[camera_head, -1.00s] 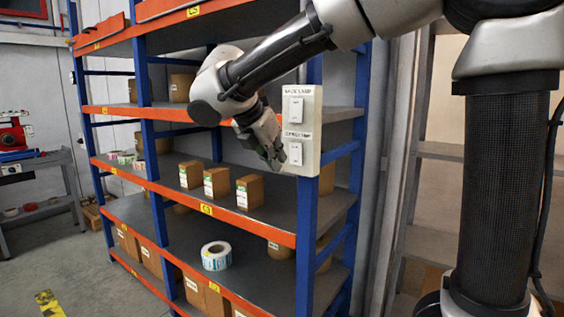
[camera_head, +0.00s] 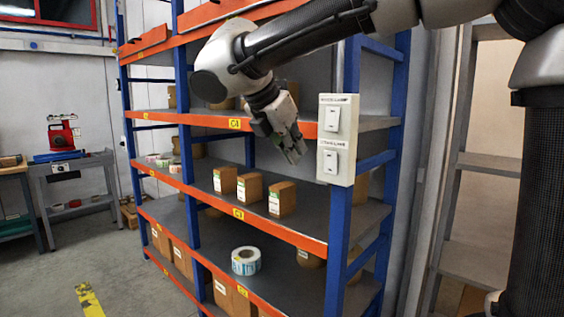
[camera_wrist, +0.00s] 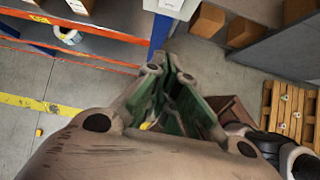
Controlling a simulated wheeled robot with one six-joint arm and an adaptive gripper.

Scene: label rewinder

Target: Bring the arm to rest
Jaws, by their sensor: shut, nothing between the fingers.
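My gripper (camera_head: 292,148) hangs at the end of my arm in the head view, fingers pointing down and to the right. It is in front of the shelf rack, left of the white switch panel (camera_head: 337,172), and apart from it. In the wrist view my gripper (camera_wrist: 172,75) is shut and empty, its greenish fingers above the grey floor. The lower edge of the switch panel (camera_wrist: 172,6) shows at the top of that view. The panel has two labelled switches and sits on a blue rack post.
The rack has blue posts and orange beams (camera_head: 310,240). It holds several cardboard boxes (camera_head: 282,199) and a label roll (camera_head: 246,261). A red machine (camera_head: 61,135) stands on a grey table at the left. A wooden pallet (camera_wrist: 291,110) lies at right in the wrist view.

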